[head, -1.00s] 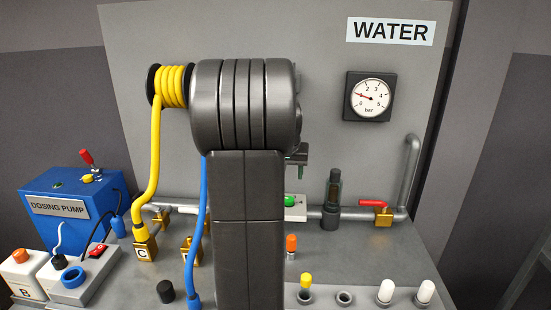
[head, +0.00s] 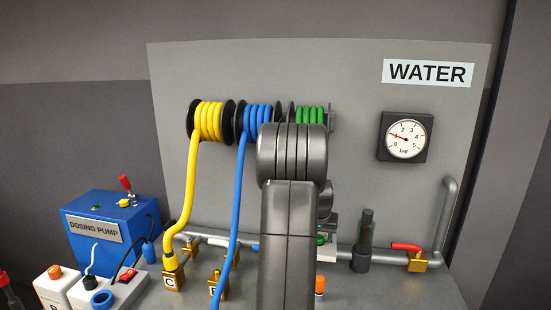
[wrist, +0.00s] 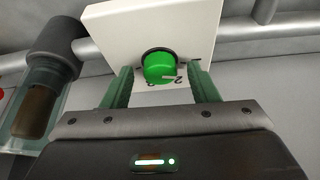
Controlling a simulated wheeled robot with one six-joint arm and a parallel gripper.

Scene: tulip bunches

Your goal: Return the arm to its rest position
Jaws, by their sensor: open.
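My gripper (wrist: 160,88) is open in the wrist view, its two green fingers apart with nothing between them held. A round green knob (wrist: 160,67) on a white box (wrist: 120,22) shows between and just beyond the fingertips, with gaps on both sides. I cannot tell the exact distance to it. In the head view my dark grey arm stands upright in the middle and hides most of the gripper; part of the green knob (head: 321,240) shows at its right edge.
Yellow (head: 210,120), blue (head: 257,120) and green (head: 309,115) hose reels hang on the panel behind my arm. A filter (head: 363,240), a red-handled valve (head: 408,247) and pipes stand to the right. A blue dosing pump (head: 110,230) is at left; a gauge (head: 405,137) is upper right.

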